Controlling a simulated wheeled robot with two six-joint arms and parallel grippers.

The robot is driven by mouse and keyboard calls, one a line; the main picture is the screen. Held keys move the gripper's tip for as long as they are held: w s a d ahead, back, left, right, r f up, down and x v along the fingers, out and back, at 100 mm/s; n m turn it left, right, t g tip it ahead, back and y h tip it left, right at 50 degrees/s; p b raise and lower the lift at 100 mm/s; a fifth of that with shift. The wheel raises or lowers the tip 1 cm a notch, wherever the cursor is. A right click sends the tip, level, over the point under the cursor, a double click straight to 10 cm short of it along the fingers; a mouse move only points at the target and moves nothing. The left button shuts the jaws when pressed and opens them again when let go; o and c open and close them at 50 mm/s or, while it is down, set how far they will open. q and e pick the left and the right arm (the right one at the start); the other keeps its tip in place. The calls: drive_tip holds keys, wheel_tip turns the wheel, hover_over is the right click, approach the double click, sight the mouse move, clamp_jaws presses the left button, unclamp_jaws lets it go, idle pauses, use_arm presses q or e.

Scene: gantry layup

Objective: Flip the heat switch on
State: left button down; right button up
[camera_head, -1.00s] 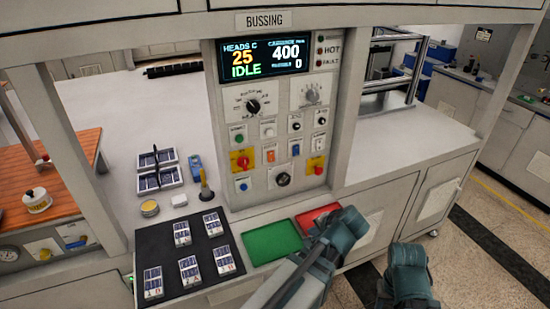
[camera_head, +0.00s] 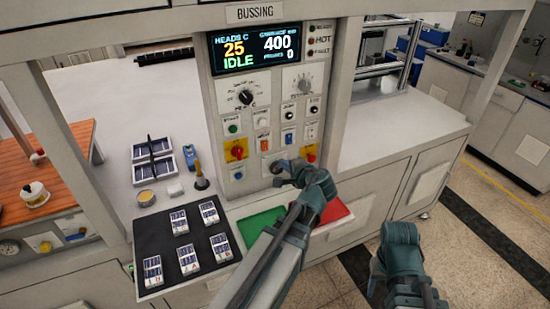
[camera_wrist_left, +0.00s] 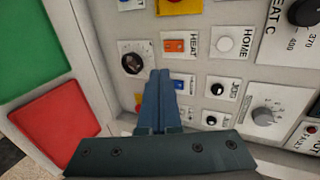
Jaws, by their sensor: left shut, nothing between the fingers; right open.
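The orange heat switch (camera_head: 264,146) sits in the middle of the control panel. In the left wrist view it is the orange rocker labelled HEAT (camera_wrist_left: 180,46), just beyond my fingertips. My left gripper (camera_head: 280,168) is in front of the panel, a little below the switch. In the left wrist view its fingers (camera_wrist_left: 160,76) are together and empty, and a small gap in the picture separates their tips from the switch. I cannot tell whether they touch the panel. My right gripper (camera_head: 379,268) hangs at the lower right, away from the panel; its fingers are hard to make out.
The display (camera_head: 259,49) reads 25, IDLE and 400. A blue switch (camera_wrist_left: 182,84), a white HOME button (camera_wrist_left: 225,44) and a black round control (camera_wrist_left: 132,63) surround the heat switch. Green (camera_head: 258,222) and red (camera_head: 333,211) pads and a black mat (camera_head: 157,225) lie below.

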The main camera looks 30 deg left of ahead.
use_arm(q)
drive_tip(key=b, duration=0.4)
approach(265, 150)
wheel_tip(265, 150, down, 3)
drive_tip(key=w+a, duration=0.2)
drive_tip(key=shift+w+a, duration=0.45)
drive_tip(key=shift+a, duration=0.25)
drive_tip(key=shift+w+a, duration=0.4)
drive_tip(key=shift+a, duration=0.25)
drive_tip(key=shift+w+a+f, duration=0.1)
drive_tip(key=shift+w+f, duration=0.05)
